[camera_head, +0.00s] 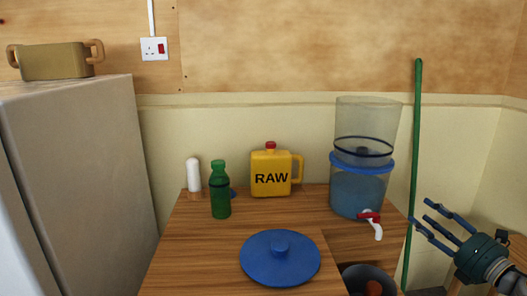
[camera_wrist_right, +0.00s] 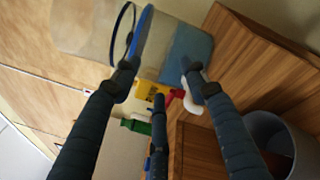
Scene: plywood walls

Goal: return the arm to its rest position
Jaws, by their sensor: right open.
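My right gripper (camera_head: 438,225) is at the right of the head view, to the right of the table and in front of the green pole. Its fingers are spread open and empty, pointing left toward the water dispenser. In the right wrist view the open fingers (camera_wrist_right: 160,90) frame the water dispenser (camera_wrist_right: 185,50), with nothing held between them. My left gripper shows in neither view.
A wooden table (camera_head: 200,255) bears a blue lid (camera_head: 280,262), green bottle (camera_head: 220,190), white-topped bottle (camera_head: 193,175), yellow RAW jug (camera_head: 270,175) and water dispenser (camera_head: 358,190). A green pole (camera_head: 414,150) stands right; a fridge (camera_head: 75,180) left.

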